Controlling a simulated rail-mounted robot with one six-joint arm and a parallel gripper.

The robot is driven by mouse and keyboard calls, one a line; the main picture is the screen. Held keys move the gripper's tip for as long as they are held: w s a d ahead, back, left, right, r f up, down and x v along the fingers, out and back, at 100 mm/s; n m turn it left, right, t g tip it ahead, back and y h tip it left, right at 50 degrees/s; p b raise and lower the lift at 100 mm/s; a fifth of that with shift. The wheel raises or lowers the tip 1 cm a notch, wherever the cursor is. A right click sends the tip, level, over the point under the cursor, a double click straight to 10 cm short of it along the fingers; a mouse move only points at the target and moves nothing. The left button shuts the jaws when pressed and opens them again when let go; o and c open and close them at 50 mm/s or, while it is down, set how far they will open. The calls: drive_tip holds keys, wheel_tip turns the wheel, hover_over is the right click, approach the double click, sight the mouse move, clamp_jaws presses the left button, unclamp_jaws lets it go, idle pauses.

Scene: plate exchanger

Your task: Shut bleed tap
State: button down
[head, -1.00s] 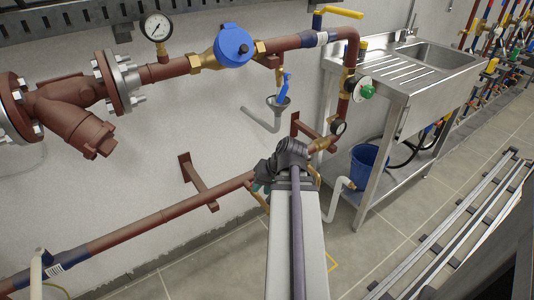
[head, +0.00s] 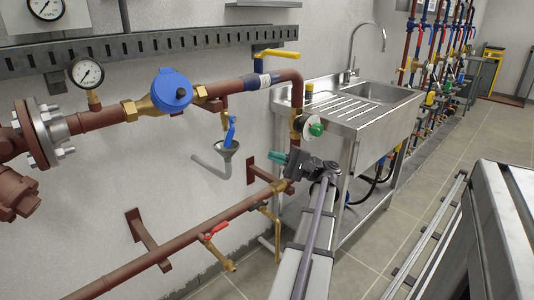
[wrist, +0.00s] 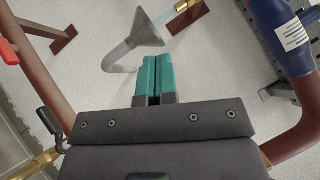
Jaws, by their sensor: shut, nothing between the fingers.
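A small brass tap (head: 225,117) with a blue lever (head: 231,130) hangs from the upper pipe, above a grey funnel (head: 228,149). Its lever stands roughly upright, in line with the tap body. No label shows which tap is the bleed tap. My gripper (head: 277,158) has teal fingertips and points left, to the right of the funnel in the picture and apart from it. In the wrist view my gripper (wrist: 158,75) is shut and empty, with the funnel (wrist: 145,33) just beyond the tips. A brass end (wrist: 184,6) shows above the funnel; the blue lever is not clearly visible there.
A yellow lever valve (head: 275,54), blue meter (head: 171,90) and green-knobbed valve (head: 316,129) sit along the upper pipe. A steel sink unit (head: 350,105) stands at right.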

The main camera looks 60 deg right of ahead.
sight(231, 132)
drive_tip(key=w+a+r+p, duration=0.3)
drive_tip(key=w+a+r, duration=0.1)
drive_tip(key=w+a, duration=0.2)
drive_tip(key=shift+w+a+p, duration=0.3)
drive_tip(key=shift+w+p, duration=0.1)
drive_tip(key=shift+w, duration=0.5)
